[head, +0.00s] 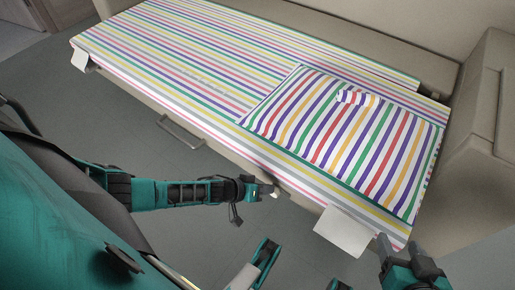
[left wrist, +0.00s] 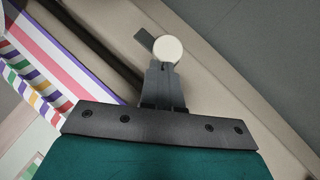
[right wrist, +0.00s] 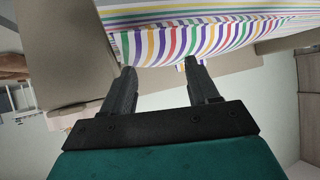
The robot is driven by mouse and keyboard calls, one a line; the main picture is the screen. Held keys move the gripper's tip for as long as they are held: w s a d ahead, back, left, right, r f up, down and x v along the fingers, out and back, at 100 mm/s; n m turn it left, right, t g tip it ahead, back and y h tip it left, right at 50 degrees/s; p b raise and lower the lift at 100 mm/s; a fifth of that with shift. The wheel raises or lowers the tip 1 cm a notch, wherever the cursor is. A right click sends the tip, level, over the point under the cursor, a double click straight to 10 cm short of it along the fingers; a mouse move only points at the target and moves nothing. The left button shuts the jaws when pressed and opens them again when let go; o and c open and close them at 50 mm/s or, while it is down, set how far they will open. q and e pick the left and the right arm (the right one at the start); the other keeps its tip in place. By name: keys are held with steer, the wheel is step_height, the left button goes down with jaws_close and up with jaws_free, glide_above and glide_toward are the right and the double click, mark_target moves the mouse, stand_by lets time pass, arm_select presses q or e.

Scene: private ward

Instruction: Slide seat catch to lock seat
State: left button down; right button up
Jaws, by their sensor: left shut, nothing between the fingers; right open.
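The seat catch is a round, pale knob (left wrist: 168,48) beside a short dark slot (left wrist: 145,38) on the beige front of the seat-bed (left wrist: 208,75). My left gripper (left wrist: 161,66) is shut, with its fingertips at the lower edge of the knob; I cannot tell whether they touch. In the head view my left gripper (head: 266,189) is at the bed's front side, and the catch is mostly hidden there. My right gripper (head: 408,247) is open and empty near the bed's right front corner. In the right wrist view its fingers (right wrist: 157,72) are spread below the striped bedding.
The bed carries a striped sheet (head: 190,58) and a striped pillow (head: 345,130). A metal handle (head: 180,134) sticks out from its front. A white panel (head: 343,232) lies at the right front edge. A beige armrest block (head: 482,120) stands at right. Grey floor in front is clear.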

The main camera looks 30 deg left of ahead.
arm_select(q)
steer(key=shift+d, duration=0.15)
arm_select(e)
steer(key=shift+s+f, duration=0.2)
steer(key=shift+f, duration=0.1)
arm_select(q)
steer(key=shift+r, duration=0.1)
step_height(320, 180, up, 20)
steer(key=p, duration=1.1)
arm_select(e)
step_height(320, 180, up, 9)
steer(key=d, duration=0.1)
steer(key=shift+s+d+h, duration=0.2)
steer(key=shift+d+h, duration=0.05)
steer(key=shift+h, duration=0.05)
steer(key=shift+f, duration=0.1)
